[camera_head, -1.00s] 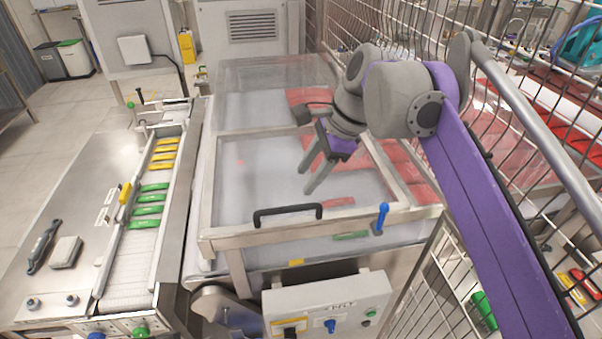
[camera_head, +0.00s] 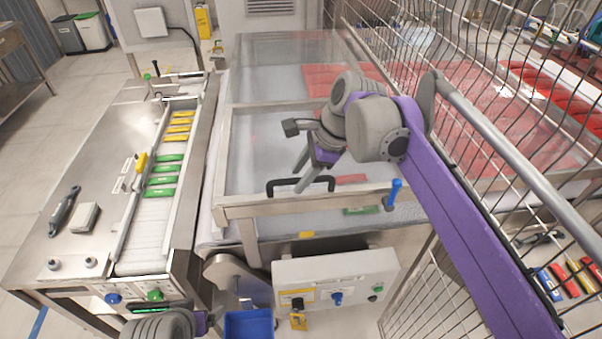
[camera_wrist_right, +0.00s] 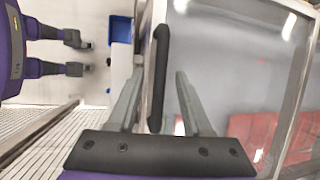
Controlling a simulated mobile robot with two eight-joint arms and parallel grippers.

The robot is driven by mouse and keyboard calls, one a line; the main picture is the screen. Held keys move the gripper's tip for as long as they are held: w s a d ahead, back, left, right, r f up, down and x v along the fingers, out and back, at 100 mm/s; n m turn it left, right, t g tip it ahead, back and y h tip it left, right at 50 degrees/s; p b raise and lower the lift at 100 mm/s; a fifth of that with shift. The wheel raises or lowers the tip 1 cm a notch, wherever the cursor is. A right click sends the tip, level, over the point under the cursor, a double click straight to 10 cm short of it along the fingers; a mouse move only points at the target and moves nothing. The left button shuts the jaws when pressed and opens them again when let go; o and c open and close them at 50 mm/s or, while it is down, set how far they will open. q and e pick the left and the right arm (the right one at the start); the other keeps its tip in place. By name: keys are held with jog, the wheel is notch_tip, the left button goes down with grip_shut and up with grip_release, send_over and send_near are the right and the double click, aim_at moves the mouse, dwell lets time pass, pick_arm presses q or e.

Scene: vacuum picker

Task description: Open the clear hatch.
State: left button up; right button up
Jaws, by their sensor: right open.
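The clear hatch (camera_head: 250,208) is a see-through panel in a metal frame, lying flat over the machine. Its black bar handle (camera_head: 283,186) is at the front edge. My right gripper (camera_head: 299,180) is open above the hatch's front, at the handle. In the right wrist view the handle (camera_wrist_right: 160,60) lies between the open fingers, apart from both as far as I can tell. My left gripper (camera_wrist_right: 82,54) shows at the left of the wrist view, its fingers apart and empty. In the head view only part of my left arm shows at the bottom edge.
A blue lever (camera_head: 394,194) stands at the hatch's front right. A control box (camera_head: 335,278) sits below the front edge, with a blue bin (camera_head: 248,325) beside it. A conveyor (camera_head: 150,220) with yellow and green items runs left. A wire fence (camera_head: 500,130) closes the right side.

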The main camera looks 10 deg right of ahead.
jog(key=shift+c, duration=0.2)
grip_shut()
jog(key=shift+r, duration=0.15)
dwell(1.1)
